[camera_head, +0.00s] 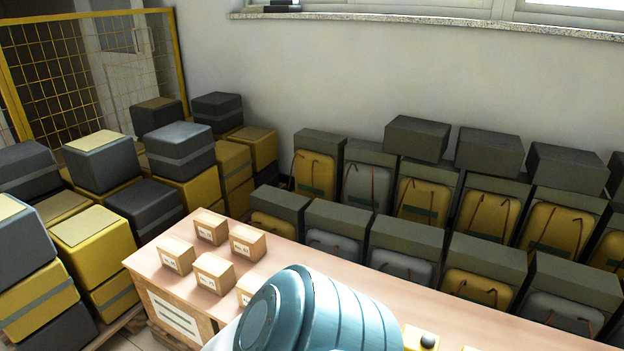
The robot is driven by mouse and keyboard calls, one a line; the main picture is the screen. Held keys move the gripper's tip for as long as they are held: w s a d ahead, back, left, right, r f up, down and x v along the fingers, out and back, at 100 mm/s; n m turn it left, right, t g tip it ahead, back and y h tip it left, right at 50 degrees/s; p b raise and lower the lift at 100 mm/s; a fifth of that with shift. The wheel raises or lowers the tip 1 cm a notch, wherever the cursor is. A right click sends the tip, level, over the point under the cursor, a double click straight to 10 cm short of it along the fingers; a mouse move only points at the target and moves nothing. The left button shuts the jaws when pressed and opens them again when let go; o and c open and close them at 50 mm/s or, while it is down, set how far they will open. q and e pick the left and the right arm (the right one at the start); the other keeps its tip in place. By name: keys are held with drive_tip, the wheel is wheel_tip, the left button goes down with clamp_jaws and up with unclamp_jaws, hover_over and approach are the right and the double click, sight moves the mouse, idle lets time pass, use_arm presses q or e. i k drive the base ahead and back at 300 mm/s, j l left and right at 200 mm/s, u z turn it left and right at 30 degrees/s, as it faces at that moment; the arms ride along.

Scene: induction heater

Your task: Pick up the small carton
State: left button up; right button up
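Several small tan cardboard cartons with white labels stand on the left end of a wooden-topped table (151,265). One small carton (210,227) is at the back, with another carton (247,242) to its right. A carton (176,256) stands at the left, and one more carton (214,273) is in front. Another carton (246,289) is partly hidden by a large teal ribbed part in the foreground, which looks like my own arm. Neither gripper shows in this view.
A yellow box with a black knob (427,341) sits at the table's front. Stacked yellow and dark boxes (93,232) stand at the left, and rows of yellow and grey cases (428,196) stand behind.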

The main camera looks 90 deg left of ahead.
sight(247, 287)
drive_tip(key=u, duration=3.15)
